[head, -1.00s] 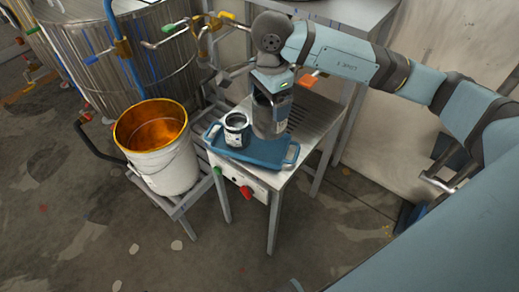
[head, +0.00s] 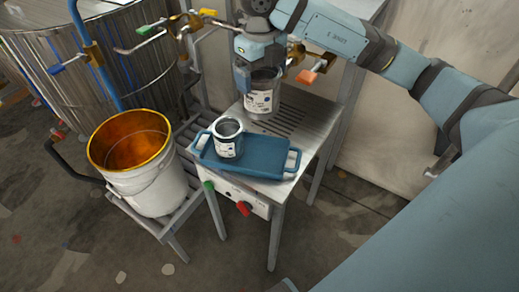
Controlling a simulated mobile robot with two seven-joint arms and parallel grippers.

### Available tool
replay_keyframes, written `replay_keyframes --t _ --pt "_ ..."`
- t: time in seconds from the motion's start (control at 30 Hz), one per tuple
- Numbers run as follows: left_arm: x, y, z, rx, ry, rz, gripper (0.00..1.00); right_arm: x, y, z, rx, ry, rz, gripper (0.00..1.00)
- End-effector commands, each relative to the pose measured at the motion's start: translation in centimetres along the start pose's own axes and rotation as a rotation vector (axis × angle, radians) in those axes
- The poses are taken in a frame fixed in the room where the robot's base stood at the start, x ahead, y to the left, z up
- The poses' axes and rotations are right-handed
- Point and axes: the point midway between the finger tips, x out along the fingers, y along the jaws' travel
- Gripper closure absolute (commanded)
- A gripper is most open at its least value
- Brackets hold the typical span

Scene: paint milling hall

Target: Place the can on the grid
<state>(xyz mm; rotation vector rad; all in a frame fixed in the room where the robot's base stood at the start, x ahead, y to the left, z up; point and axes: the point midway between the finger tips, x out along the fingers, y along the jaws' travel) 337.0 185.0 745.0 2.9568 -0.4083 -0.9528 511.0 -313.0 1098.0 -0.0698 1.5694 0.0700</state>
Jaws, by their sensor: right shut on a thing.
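My right gripper (head: 256,72) points down and is shut on a grey metal can (head: 262,98) with a white label. The can is upright, over the slotted grid (head: 291,122) in the steel table top, behind the blue tray. I cannot tell whether the can's base touches the grid. The can hides part of the grid. My left gripper is not in view.
A white bucket (head: 155,190) with an orange inside stands on a low rack left of the steel table (head: 318,140). Pipes with coloured valve handles (head: 183,24) and a large metal drum (head: 120,62) are behind it. The grid's right part is bare.

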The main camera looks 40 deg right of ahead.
Motion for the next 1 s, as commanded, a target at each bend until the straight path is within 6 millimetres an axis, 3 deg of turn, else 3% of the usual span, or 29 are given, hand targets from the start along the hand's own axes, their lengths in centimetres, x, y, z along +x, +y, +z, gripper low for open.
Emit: replay_keyframes --t 0.27,0.8,1.0 --pt "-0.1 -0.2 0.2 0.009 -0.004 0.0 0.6 0.7 0.0 0.0 -0.003 0.003 0.0 0.36" --pt "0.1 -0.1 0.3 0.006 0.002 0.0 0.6 13.7 0.0 -0.1 -0.003 0.005 0.0 0.36" --pt "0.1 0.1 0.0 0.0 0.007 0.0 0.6 15.7 0.0 0.0 -0.004 0.001 0.0 0.36"
